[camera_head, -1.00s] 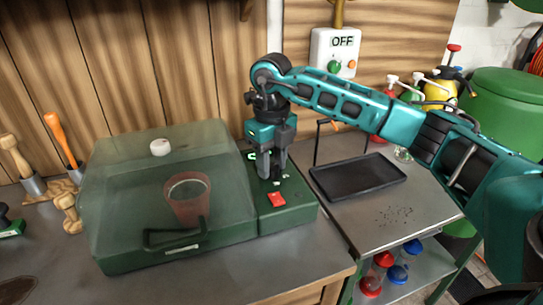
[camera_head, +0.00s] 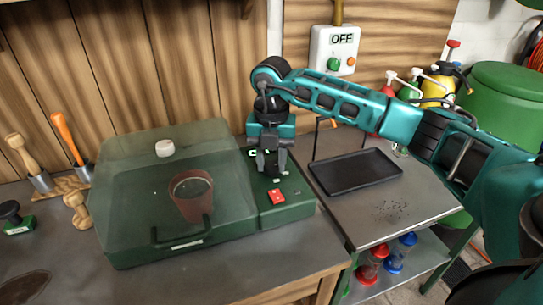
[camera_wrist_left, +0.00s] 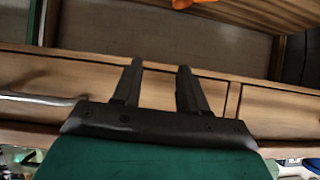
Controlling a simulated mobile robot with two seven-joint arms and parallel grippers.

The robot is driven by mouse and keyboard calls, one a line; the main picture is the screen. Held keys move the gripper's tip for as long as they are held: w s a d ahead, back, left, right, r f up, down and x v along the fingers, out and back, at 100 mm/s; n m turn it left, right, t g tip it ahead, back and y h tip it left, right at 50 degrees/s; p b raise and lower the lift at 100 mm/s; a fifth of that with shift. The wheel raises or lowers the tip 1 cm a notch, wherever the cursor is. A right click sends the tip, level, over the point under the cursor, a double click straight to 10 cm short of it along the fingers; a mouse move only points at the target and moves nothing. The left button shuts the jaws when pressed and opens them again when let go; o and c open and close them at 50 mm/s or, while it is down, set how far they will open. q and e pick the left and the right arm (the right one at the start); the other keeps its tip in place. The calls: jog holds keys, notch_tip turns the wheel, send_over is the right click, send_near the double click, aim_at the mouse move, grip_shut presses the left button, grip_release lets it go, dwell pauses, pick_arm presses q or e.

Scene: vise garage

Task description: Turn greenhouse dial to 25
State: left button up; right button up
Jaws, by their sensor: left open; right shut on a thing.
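The greenhouse (camera_head: 125,235) is a green box with a clear lid and stands on the workbench. A brown pot (camera_head: 193,200) is inside it. Its control panel (camera_head: 290,210) is on the right side, with a red switch (camera_head: 277,196) and a small digital display. My right gripper (camera_head: 271,172) points down over the back of the panel and is shut on the dial, which its fingers mostly hide. The dial's reading cannot be made out. My left gripper (camera_wrist_left: 158,85) is open and empty in the left wrist view, in front of wooden bench fronts.
A black tray (camera_head: 356,172) lies on the metal side table (camera_head: 420,205), right of the greenhouse. A wall box (camera_head: 334,50) marked OFF hangs behind. Spray bottles and a green barrel (camera_head: 505,100) stand at the right. Hand tools (camera_head: 70,140) stand at the left.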

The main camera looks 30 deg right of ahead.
aim_at(272, 165)
jog(key=shift+r+m, duration=0.1)
jog(key=shift+m, duration=0.3)
jog(key=o, duration=1)
jog(key=shift+o, duration=0.2)
notch_tip(272, 165, up, 13)
jog(key=shift+p, duration=0.3)
jog(key=shift+s, duration=0.1)
